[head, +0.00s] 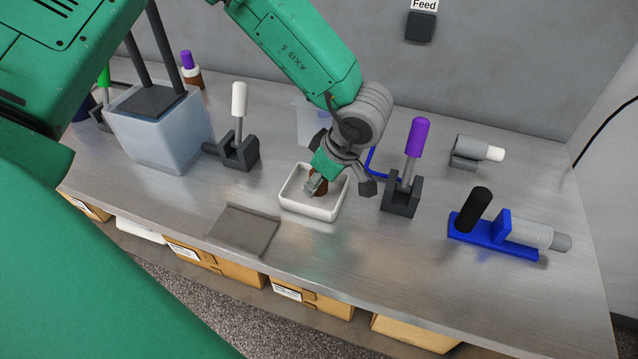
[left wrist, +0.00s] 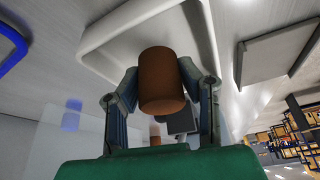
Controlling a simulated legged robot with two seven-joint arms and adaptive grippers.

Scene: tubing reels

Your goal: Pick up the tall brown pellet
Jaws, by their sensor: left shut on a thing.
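The brown pellet (left wrist: 163,82) is a short-looking cylinder in the left wrist view, held between the two fingers of my left gripper (left wrist: 162,90). In the head view the brown pellet (head: 320,187) shows partly, behind the fingers. My left gripper (head: 316,184) points down over the white tray (head: 296,207) and is shut on the pellet. I cannot tell whether the pellet touches the tray floor. The white tray also shows in the left wrist view (left wrist: 115,32). My right gripper is not in view.
A purple-handled lever (head: 417,140) stands right of the tray, a white-handled lever (head: 239,105) to its left. A translucent bin (head: 160,138) is at left. A grey plate (head: 243,230) lies in front. A blue fixture (head: 488,240) sits at right.

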